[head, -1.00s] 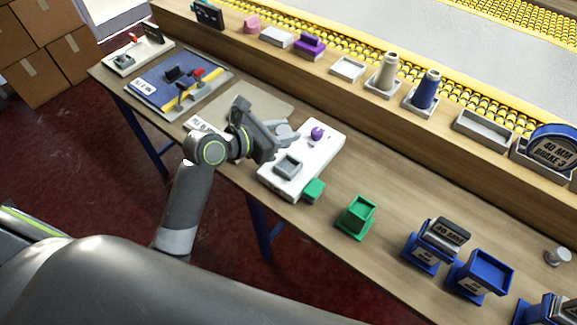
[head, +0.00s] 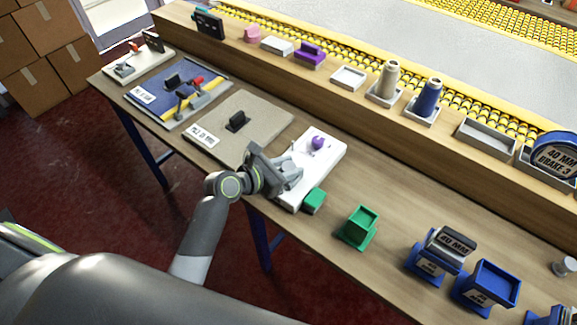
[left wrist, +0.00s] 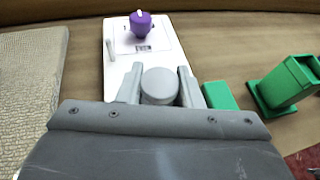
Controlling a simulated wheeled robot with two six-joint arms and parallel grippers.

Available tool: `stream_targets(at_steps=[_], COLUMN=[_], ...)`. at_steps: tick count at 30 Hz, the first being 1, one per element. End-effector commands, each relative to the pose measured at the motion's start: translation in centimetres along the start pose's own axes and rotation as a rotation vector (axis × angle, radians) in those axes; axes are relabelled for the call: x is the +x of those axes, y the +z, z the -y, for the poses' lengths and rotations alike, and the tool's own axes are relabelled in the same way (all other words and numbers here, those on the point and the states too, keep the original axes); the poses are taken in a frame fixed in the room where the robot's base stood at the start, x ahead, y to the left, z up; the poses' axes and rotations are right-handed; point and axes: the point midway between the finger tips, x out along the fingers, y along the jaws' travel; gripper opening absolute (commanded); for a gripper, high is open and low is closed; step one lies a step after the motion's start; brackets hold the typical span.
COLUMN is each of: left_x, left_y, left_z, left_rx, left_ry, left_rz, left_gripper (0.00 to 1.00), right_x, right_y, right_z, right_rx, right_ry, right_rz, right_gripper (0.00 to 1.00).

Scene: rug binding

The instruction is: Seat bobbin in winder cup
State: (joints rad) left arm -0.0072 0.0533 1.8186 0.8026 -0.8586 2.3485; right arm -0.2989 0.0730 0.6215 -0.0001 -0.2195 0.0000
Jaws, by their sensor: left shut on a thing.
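The winder is a white board (head: 325,158) with a purple knob (head: 317,143) on it, at the middle of the bench. In the left wrist view the white board (left wrist: 168,50) and purple knob (left wrist: 140,24) lie beyond my fingers. My left gripper (head: 291,174) is over the near part of the board, where it hides the grey square cup. It is shut on a round grey bobbin (left wrist: 158,86), seen end-on between the fingers. I cannot tell whether the bobbin touches the cup. My right gripper is not in view.
A green block (head: 314,200) sits against the board's near right end, with a green holder (head: 358,228) beyond it. A beige mat (head: 225,120) with a black grip lies left. Blue holders (head: 487,284) stand at right. A raised shelf (head: 300,78) with trays and cones runs behind.

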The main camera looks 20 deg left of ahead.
Motion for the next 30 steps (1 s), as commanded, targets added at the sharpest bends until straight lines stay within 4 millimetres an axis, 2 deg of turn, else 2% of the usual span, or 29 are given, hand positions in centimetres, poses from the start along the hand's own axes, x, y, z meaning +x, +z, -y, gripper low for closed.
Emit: stream_targets(at_steps=[7, 8, 13, 23, 26, 30], left_x=[0.1, 0.1, 0.1, 0.0, -1.0, -3.4], left_y=[-0.2, -0.3, -0.2, 0.1, 0.0, 0.0], left_z=[0.0, 0.0, 0.0, 0.0, -0.1, -0.1], left_rx=[-0.001, -0.001, 0.000, 0.001, 0.002, 0.005], left_ry=[-0.001, -0.001, 0.000, 0.000, 0.002, 0.001], left_rz=[-0.001, -0.001, 0.000, 0.001, -0.001, -0.003], left_gripper=[0.11, 0.34, 0.54, 0.54, 0.54, 0.54], right_x=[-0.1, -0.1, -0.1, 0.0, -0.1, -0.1], right_y=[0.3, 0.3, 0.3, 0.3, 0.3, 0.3], right_z=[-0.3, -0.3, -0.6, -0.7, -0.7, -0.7], right_rx=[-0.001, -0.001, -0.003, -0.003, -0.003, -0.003], right_ry=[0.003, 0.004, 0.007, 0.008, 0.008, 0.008], right_rz=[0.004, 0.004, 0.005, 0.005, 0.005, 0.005], right_gripper=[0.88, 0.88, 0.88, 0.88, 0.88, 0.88])
